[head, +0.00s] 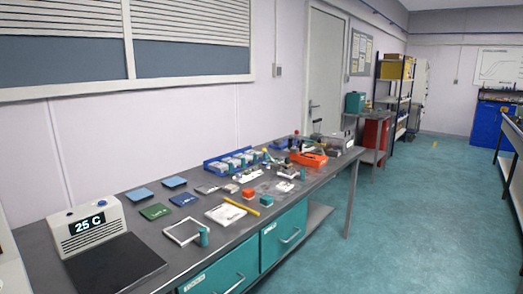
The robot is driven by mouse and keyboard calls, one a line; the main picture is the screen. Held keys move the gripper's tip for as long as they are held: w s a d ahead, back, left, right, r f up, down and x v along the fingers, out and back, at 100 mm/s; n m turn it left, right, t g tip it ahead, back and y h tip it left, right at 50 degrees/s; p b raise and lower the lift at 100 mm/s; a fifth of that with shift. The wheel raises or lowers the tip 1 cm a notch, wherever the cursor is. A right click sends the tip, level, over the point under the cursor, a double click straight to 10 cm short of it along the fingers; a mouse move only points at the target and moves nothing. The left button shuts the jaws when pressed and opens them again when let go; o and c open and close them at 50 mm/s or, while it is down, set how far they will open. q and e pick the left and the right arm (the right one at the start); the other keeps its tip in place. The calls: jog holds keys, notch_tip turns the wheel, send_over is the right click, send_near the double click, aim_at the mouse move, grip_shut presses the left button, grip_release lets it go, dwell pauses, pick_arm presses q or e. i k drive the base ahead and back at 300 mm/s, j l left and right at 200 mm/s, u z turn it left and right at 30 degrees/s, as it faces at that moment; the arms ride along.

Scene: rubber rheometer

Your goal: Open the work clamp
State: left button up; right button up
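I cannot make out the work clamp for certain. Small tools and parts crowd the far half of the grey workbench (155,221), too small to tell apart. A grey boxy item (336,141) sits at the bench's far end, and I cannot tell what it is. Neither of my grippers is in the head view.
A device reading "25 C" (88,224) with a black plate (115,266) stands at the near left. Blue bins (232,161), an orange tray (309,159) and flat sheets lie on the bench. Teal drawers (284,240) are below. The floor (420,220) to the right is clear.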

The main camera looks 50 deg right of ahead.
aim_at(264, 149)
jog(key=i+l, duration=0.1)
jog(key=l, duration=0.35)
jog(key=i+l, duration=0.1)
jog(key=l, duration=0.35)
jog(key=i+l, duration=0.1)
jog(key=l, duration=0.35)
jog(key=i+l+z, duration=0.1)
jog(key=l, duration=0.35)
jog(key=i+l, duration=0.15)
jog(key=l, duration=0.3)
jog(key=i+l, duration=0.1)
jog(key=l, duration=0.35)
jog(key=i+l, duration=0.1)
jog(key=l, duration=0.35)
jog(key=i+l, duration=0.15)
jog(key=l, duration=0.3)
jog(key=z, duration=0.05)
